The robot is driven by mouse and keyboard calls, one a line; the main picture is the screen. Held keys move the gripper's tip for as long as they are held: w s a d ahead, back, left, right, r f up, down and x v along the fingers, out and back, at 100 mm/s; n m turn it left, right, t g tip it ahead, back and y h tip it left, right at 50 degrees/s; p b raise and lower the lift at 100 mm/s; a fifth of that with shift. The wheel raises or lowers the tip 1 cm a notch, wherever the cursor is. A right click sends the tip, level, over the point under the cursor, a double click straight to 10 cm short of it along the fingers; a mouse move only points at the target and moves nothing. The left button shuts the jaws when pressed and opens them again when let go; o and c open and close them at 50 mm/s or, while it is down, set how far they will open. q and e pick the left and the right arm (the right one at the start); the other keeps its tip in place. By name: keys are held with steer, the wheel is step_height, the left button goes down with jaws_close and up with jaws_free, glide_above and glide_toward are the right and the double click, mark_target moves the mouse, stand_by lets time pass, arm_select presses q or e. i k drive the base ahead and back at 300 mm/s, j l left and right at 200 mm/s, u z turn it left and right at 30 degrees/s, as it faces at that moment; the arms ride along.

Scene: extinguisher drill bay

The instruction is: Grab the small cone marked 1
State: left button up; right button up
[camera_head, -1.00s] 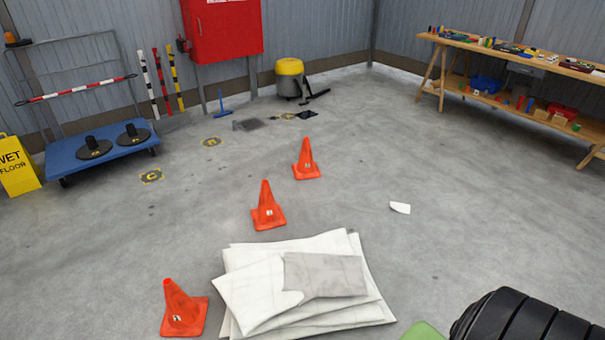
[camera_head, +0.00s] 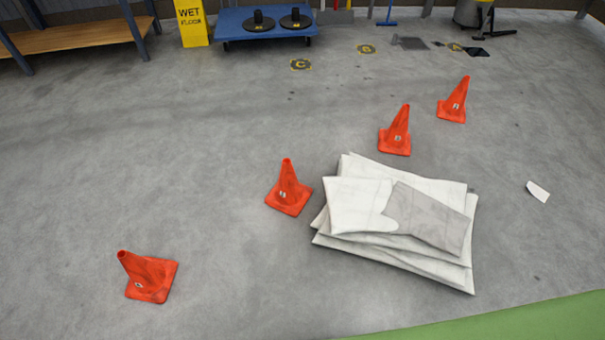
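Several small orange cones stand upright on the concrete floor, each with a small white label whose number is too small to read surely. One cone (camera_head: 148,277) stands at the front left. Another cone (camera_head: 288,189) is just left of a stack of white sheets. A third cone (camera_head: 395,133) stands behind the stack, and a further cone (camera_head: 454,102) is farther back to the right. Neither of my grippers is in view.
The white sheet stack (camera_head: 350,240) lies flat right of centre. A green surface (camera_head: 500,322) edges the bottom right. A blue cart (camera_head: 235,24), a yellow wet-floor sign (camera_head: 192,24) and a wooden bench (camera_head: 75,38) are at the back. The floor at left is open.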

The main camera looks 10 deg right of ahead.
mark_target(289, 195)
steer(key=i+j, duration=0.35)
steer(key=i, duration=0.15)
steer(key=i+j, duration=0.3)
steer(key=i, duration=0.25)
steer(key=z, duration=0.05)
